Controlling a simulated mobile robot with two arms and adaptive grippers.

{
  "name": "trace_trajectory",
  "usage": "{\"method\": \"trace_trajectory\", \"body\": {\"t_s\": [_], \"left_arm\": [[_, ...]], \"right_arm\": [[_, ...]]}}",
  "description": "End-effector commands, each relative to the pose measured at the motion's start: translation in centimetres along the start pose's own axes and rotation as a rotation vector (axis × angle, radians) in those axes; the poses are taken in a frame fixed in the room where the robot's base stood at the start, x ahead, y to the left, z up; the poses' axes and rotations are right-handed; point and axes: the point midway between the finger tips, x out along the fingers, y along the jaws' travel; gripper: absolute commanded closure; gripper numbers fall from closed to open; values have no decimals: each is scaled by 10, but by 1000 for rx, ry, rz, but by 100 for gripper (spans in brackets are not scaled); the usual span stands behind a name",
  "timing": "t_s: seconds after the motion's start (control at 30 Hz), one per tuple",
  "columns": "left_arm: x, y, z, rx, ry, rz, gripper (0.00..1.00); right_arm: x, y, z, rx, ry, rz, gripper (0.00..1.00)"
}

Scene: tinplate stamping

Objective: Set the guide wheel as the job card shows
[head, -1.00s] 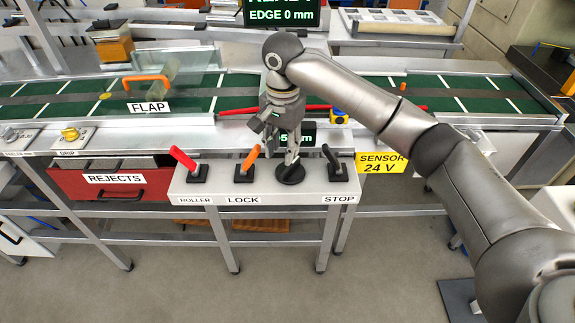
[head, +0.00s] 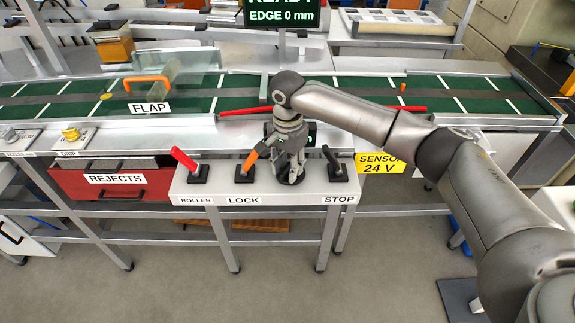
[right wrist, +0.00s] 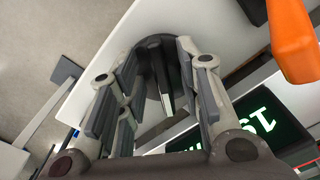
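The guide wheel appears to be the dark round control (head: 291,178) on the grey panel between the orange lock lever and the stop lever. In the right wrist view its dark round base and upright grip (right wrist: 160,78) show between my fingers. My right gripper (head: 287,163) is over the wheel, pointing down. In the right wrist view the right gripper (right wrist: 158,90) has its fingers apart, one on each side of the grip; contact cannot be told. My left gripper is not in view. I cannot make out a job card.
The red roller lever (head: 184,159) and orange lock lever (head: 250,159) stand left of the wheel, the dark stop lever (head: 331,160) right. A small green display (right wrist: 268,122) is partly hidden behind the gripper. The upper screen (head: 283,14) reads EDGE 0 mm.

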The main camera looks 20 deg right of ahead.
Motion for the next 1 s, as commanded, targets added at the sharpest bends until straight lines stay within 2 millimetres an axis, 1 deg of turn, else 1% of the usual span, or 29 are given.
{"method": "trace_trajectory", "body": {"t_s": [0.1, 0.3, 0.57, 0.83, 1.0], "left_arm": [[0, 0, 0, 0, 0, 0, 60], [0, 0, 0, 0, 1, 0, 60], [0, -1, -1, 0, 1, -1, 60], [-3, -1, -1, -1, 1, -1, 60], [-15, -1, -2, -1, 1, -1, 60]], "right_arm": [[3, 0, 0, -1, 0, 0, 67], [3, 0, 0, -1, 0, 0, 67], [3, 0, 0, -1, 0, 0, 100], [2, 0, 0, -9, 0, 0, 100], [-1, 1, 1, -54, -3, 0, 100]]}}
